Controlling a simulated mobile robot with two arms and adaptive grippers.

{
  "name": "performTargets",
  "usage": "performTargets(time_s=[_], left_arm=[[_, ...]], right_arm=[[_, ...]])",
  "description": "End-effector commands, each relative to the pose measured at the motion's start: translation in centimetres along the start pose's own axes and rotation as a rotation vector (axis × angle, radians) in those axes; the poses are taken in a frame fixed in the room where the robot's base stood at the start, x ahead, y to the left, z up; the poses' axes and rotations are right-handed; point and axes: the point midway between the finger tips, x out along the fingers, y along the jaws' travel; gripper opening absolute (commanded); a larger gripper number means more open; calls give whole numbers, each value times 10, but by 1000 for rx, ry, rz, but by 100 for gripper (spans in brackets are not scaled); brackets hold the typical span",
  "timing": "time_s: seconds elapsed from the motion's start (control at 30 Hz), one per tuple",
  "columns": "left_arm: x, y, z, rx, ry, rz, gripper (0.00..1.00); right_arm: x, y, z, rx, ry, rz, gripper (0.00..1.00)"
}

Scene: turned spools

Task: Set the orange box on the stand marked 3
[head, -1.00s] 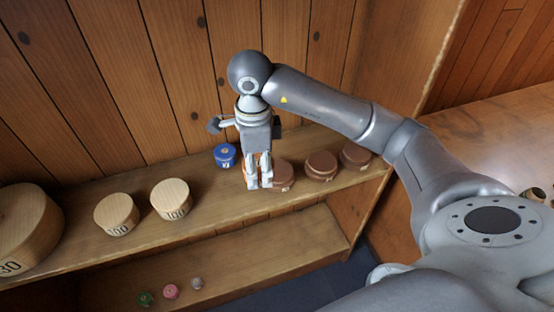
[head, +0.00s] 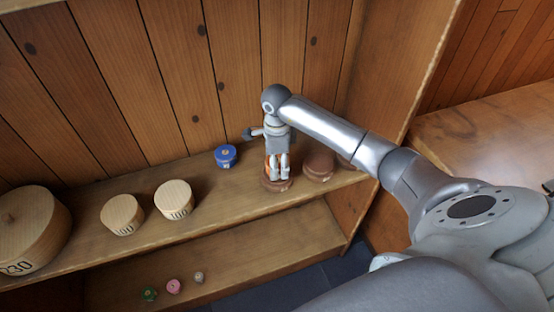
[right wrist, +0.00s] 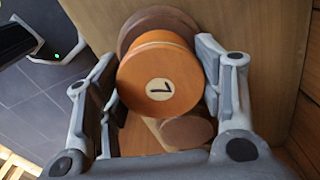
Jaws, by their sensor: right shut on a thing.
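My right gripper (head: 277,177) is shut on the orange box (right wrist: 159,84), a round one with a dark mark on a pale disc. In the right wrist view it sits between the two fingers. In the head view only slivers of orange show behind the fingers, at the leftmost brown stand (head: 270,186). I cannot tell whether box and stand touch. Two more round brown stands, a middle one (head: 319,166) and a right one (head: 346,161) partly behind my arm, stand to its right. I cannot read the stands' marks. My left gripper is not in view.
A blue box (head: 225,155) stands left of the gripper on the shelf (head: 240,191). Pale wooden boxes (head: 173,199) (head: 122,214) and a large one (head: 30,230) stand further left. Small green, pink and grey things lie lower down. A plank wall (head: 170,80) closes the back.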

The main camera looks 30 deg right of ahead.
Motion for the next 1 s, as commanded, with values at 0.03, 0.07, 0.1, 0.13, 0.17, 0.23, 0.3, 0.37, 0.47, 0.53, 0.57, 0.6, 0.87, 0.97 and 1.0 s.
performTargets(time_s=[0.03, 0.07, 0.1, 0.13, 0.17, 0.23, 0.3, 0.37, 0.47, 0.53, 0.57, 0.6, 0.87, 0.97, 1.0], left_arm=[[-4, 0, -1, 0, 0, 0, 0], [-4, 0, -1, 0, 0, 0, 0], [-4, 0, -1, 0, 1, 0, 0], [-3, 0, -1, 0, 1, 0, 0], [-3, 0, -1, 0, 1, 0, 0], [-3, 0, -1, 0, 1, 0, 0], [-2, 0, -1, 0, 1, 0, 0], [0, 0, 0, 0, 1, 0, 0], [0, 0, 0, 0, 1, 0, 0], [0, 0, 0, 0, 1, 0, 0], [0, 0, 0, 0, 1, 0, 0], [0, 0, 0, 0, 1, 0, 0], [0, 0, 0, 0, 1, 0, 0], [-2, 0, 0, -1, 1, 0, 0], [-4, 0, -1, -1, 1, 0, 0]], right_arm=[[2, 0, 1, 0, -1, 0, 37], [3, 0, 0, 0, -1, -1, 37], [5, 0, 0, 0, -1, -2, 37], [5, 0, 0, 0, -1, -2, 37], [5, -1, 0, 0, -1, -3, 37], [5, -1, 0, 0, -1, -3, 37], [5, -1, 0, 0, -1, -3, 37], [7, -1, 0, 0, 0, -3, 37], [8, 0, 0, 0, 0, -2, 66], [7, 0, 0, 0, 0, -2, 75], [7, 0, 0, 0, 0, -2, 79], [7, 0, 0, 0, -1, -2, 82], [7, 0, 0, 0, -1, -2, 82], [5, 0, 0, 0, -1, -2, 82], [3, 0, 0, 0, -1, -2, 82]])
